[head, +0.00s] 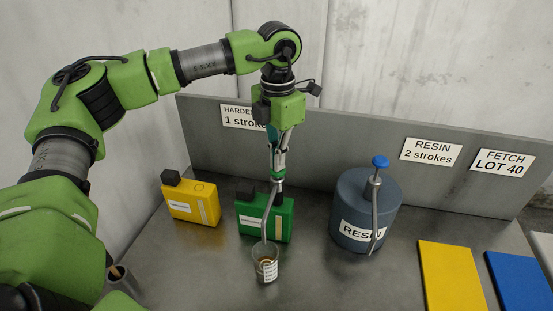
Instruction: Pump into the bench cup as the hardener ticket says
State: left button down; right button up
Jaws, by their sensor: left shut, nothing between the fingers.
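The bench cup (265,268), small and clear with a printed label, stands on the bench in front of the green canister (280,222). A grey curved spout (267,212) comes down over the cup's mouth. My left gripper (278,176) is shut, pointing down, with its fingertips at the top of this pump. My right gripper is not in view.
A blue-grey RESIN drum (350,205) with a blue-topped pump (380,162) stands right. Its ticket (431,152) reads "2 strokes"; another (503,162) reads "FETCH LOT 40". A yellow canister (191,205) stands left. Yellow (450,275) and blue (520,280) flat panels lie front right.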

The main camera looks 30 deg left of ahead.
pick_arm(q)
jog(key=shift+f, duration=0.4)
jog(key=shift+r+p, duration=1.5)
jog(key=shift+r, duration=1.15)
jog(key=shift+r, duration=0.15)
notch_tip(320, 180, up, 5)
jog(key=p, duration=0.3)
